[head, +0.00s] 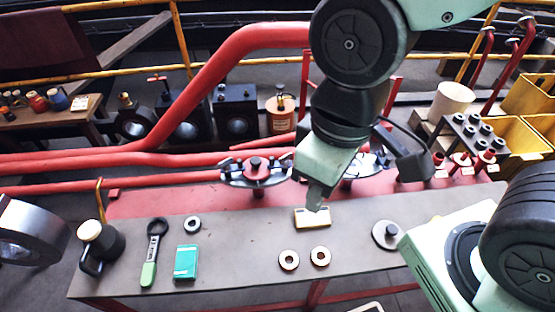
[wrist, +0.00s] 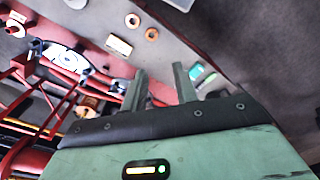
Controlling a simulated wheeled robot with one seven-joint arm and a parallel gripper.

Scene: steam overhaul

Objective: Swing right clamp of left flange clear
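The left flange (head: 257,172) stands on a red pipe stub at the bench's back edge in the head view. Dark clamps with light parts sit at its sides; its right clamp (head: 285,167) lies flat beside the rim, close to my arm. My gripper (head: 316,203) points down to the right of and in front of that clamp, apart from it. In the wrist view my gripper (wrist: 160,77) has its two fingers spread with nothing between them. The other flange (head: 362,166) is partly hidden behind my arm; a flange, likely that one, shows in the wrist view (wrist: 66,57).
On the bench lie a yellow-edged box (head: 312,218), two rings (head: 289,260), a green box (head: 187,262), a green-handled tool (head: 153,252) and a round knobbed plate (head: 386,236). A thick red pipe (head: 215,85) rises behind the left flange. Bare bench lies left of the yellow-edged box.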

